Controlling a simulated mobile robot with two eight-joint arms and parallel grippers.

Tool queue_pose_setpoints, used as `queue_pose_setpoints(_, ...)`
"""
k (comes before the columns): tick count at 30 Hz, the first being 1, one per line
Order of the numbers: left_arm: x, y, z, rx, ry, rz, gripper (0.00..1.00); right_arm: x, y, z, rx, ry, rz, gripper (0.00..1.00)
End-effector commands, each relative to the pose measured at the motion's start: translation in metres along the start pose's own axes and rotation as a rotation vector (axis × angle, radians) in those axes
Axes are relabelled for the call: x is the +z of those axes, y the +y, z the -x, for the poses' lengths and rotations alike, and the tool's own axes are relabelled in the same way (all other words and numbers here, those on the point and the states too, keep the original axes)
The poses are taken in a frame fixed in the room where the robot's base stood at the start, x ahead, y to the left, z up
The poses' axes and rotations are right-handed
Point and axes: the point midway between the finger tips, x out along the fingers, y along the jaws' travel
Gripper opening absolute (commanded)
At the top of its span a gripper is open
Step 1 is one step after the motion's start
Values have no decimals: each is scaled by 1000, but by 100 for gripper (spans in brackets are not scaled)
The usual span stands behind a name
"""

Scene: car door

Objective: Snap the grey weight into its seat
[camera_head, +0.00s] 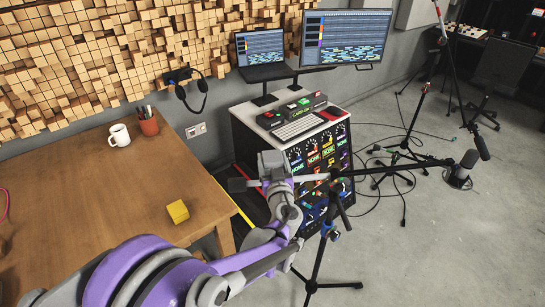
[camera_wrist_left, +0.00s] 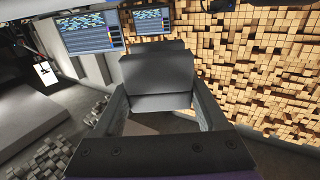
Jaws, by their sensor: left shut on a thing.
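My left gripper (camera_head: 266,178) is raised beside the equipment rack, on an arm that comes in from the lower left. In the left wrist view, its two fingers are shut on the grey weight (camera_wrist_left: 158,82), a dark grey blocky piece. I cannot make out the weight's seat. My right gripper is not in view.
A wooden table (camera_head: 70,200) at the left bears a yellow block (camera_head: 178,211), a white mug (camera_head: 119,135) and a pen pot (camera_head: 149,122). The rack (camera_head: 325,150) stands behind the gripper, with a keyboard (camera_head: 299,129) on top. Cables lie on the floor at the right.

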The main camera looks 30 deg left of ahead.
Motion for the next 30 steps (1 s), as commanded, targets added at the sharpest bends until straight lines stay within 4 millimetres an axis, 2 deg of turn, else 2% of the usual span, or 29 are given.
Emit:
queue_pose_setpoints(3,14,0,0,0,0,-3,0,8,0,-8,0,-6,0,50)
queue_pose_setpoints(10,30,0,0,0,0,-3,0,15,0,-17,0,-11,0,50)
queue_pose_setpoints(30,32,0,0,0,1,-1,0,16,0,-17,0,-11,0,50)
